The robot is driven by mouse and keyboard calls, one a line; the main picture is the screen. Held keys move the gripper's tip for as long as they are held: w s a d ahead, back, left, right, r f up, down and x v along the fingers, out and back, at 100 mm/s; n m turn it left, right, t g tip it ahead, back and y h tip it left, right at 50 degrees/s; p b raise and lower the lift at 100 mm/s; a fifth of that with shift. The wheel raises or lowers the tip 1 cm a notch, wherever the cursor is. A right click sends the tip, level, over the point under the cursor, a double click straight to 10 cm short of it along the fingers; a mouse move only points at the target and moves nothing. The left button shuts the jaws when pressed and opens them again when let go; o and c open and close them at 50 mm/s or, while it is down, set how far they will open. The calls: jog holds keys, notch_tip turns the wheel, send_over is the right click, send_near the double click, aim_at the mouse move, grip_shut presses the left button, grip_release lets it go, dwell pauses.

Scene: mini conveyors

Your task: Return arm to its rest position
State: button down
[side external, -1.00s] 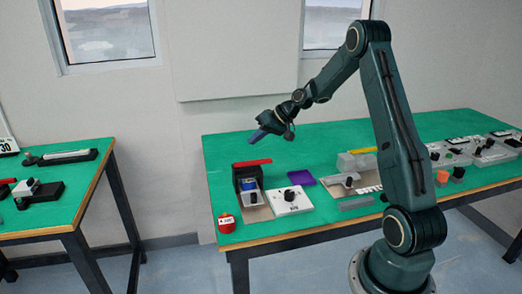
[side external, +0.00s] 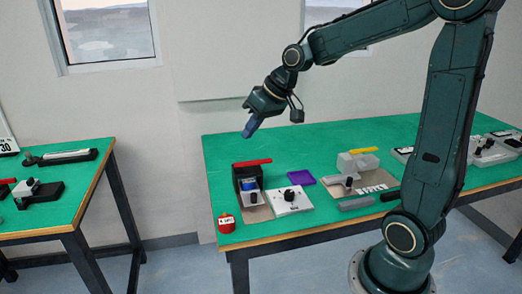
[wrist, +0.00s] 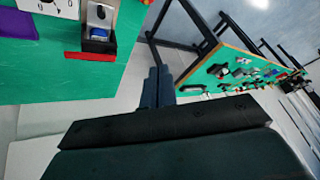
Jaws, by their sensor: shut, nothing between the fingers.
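My gripper (side external: 249,128) hangs in the air above the back left part of the green table (side external: 215,160), with its fingers pointing down and to the left. The fingers are together and hold nothing; they also show side by side in the wrist view (wrist: 157,88). My arm reaches from the right side across the upper part of the side view. The gripper is apart from everything on the table.
A second green table (side external: 75,178) stands left, across a gap.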

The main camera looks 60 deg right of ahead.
jog(key=s+a, duration=0.4)
jog(key=s, duration=0.6)
jog(key=s+a+r+n+h, duration=0.1)
jog(key=s+a, duration=0.3)
jog(key=s, duration=0.7)
jog(key=shift+r+n, duration=0.25)
jog(key=shift+n, duration=0.05)
